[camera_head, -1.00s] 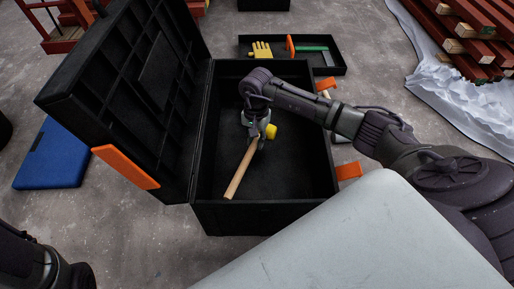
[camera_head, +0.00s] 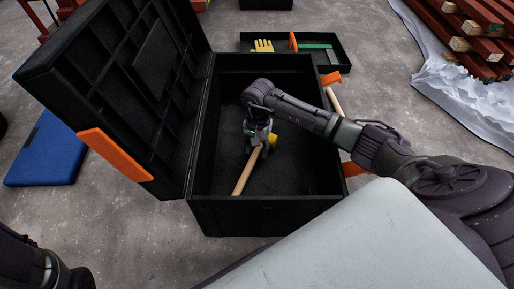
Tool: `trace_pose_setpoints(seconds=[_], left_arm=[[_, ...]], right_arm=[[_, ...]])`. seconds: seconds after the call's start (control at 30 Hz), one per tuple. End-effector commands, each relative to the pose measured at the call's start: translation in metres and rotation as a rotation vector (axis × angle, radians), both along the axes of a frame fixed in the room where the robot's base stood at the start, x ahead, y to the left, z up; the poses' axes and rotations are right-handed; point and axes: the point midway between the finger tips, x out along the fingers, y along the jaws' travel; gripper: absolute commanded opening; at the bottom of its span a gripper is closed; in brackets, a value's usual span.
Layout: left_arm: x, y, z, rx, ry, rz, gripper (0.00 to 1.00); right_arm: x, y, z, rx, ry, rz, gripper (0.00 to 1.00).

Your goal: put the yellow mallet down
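The yellow mallet, with its pale wooden handle (camera_head: 246,174) and yellow head (camera_head: 272,140), is inside the open black toolbox (camera_head: 265,216). The handle slants toward the box's near left side. My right gripper (camera_head: 260,148) points down into the box, at the handle close to the head. Its fingers are around the handle and partly hide the head. I cannot tell whether they grip it or stand apart from it. It is unclear whether the mallet touches the box floor. Part of my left arm shows at the lower left; its gripper is out of view.
The raised lid (camera_head: 120,90) with an orange latch (camera_head: 115,155) stands on the left. Behind is a black tray (camera_head: 335,59) with yellow gloves (camera_head: 262,46) and a green-and-orange tool. A blue case (camera_head: 45,150) lies left; red battens (camera_head: 490,30) lie at upper right.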

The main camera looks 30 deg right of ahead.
Motion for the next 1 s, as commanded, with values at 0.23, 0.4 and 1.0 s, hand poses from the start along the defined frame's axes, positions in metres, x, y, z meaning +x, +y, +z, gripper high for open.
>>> trace_pose_setpoints(seconds=[0.23,0.4,1.0], left_arm=[[0.0,0.0,0.0,0.0,0.0,0.0,0.4],[0.0,0.0,0.008,0.0,0.001,0.0,0.4],[0.0,0.0,0.087,0.0,0.002,0.001,0.4]], right_arm=[[0.0,0.0,0.0,0.0,0.0,0.0,0.49],[0.0,-0.001,0.01,-0.001,-0.001,0.0,0.49],[0.004,-0.005,0.115,-0.001,-0.001,0.0,0.49]])
